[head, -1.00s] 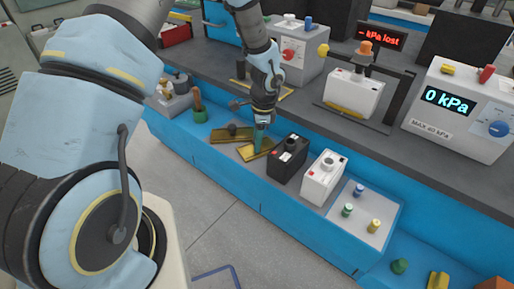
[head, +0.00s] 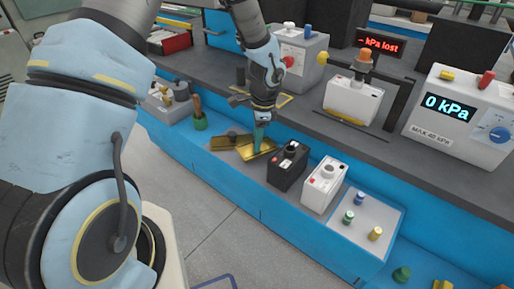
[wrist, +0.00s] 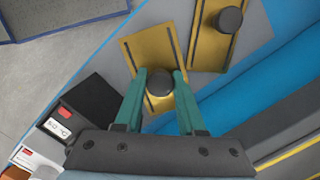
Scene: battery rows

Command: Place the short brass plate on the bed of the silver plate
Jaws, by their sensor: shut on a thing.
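My gripper (head: 258,148) is shut on the black knob (wrist: 160,82) of a brass plate (wrist: 150,45). This plate also shows in the head view (head: 262,149), at the front of the bench left of the black battery. It appears slightly raised and overlaps the second brass plate in the picture. The second brass plate (wrist: 212,50), also with a black knob, lies beside it; the wrist view cuts it off, so I cannot compare their full lengths. A silver-grey panel (head: 352,233) with coloured caps lies right of the white battery; I cannot tell if it is the silver plate.
A black battery (head: 288,166) and a white battery (head: 324,186) stand close to the right of the held plate. A kPa tester (head: 458,122) and a raised grey shelf lie behind.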

